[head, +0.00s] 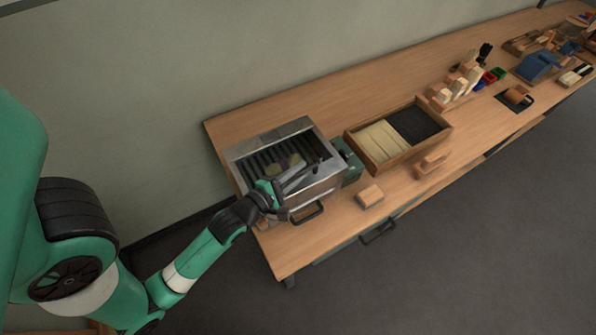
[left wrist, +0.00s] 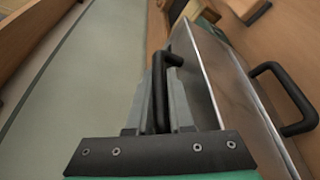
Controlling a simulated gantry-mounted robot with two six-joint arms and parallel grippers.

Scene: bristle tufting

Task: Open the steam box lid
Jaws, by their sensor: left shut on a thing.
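The steam box (head: 327,186) is a metal box at the near left end of the bench. Dark parallel slats and a pale yellowish item show inside its top outline. I cannot clearly make out the lid's own edge or angle. My left gripper (head: 300,179) is over the box's front part, its arm coming from the lower left. In the left wrist view its fingers (left wrist: 162,80) are shut on a black bar handle (left wrist: 170,59), which runs between them. Which part this handle is fixed to is hidden. My right gripper is not in view.
A second black handle (left wrist: 290,100) juts from the box's front wall; it also shows in the head view (head: 308,213). A wooden block (head: 369,196) and a two-part wooden tray (head: 364,154) stand to the right. Farther right are several blocks and tools. Bare bench lies behind the box.

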